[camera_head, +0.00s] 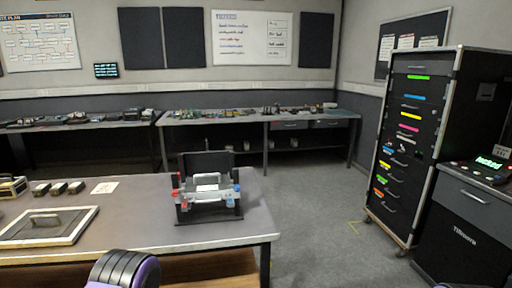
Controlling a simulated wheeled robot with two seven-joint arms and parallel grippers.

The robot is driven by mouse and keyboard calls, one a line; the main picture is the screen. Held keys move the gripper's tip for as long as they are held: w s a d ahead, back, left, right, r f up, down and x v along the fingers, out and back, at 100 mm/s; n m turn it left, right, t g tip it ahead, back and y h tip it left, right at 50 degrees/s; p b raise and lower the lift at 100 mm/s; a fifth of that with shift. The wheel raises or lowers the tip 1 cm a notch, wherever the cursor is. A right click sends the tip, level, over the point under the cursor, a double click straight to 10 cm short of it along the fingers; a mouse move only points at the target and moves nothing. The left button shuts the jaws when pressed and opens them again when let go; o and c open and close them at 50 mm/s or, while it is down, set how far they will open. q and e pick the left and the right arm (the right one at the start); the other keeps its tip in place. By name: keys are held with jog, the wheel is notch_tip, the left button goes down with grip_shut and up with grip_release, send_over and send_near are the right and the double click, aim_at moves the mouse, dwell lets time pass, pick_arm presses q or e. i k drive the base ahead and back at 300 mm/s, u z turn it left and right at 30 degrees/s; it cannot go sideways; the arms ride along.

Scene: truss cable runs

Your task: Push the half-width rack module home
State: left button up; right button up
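A small black rack frame (181,213) stands upright near the right end of the grey table. A light grey piece with a handle (208,186), which looks like the half-width rack module, sits in its middle. I cannot tell how deep it sits. Red parts show on the frame's left side, and blue and red parts on its right. Neither gripper's fingers are in view. Only a black and purple part of my arm shows at the bottom edge, apart from the rack frame.
On the grey table (140,215) lie a framed panel with a handle (46,225), several small dark blocks (58,188) and a pale card (104,188). A tall drawer cabinet (412,130) and a dark console (466,220) stand right. Floor between is clear.

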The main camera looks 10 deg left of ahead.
aim_at(211, 187)
jog(key=z, duration=0.3)
jog(key=i, duration=0.85)
jog(key=u, duration=0.55)
jog(key=i, duration=0.5)
jog(key=u, duration=0.45)
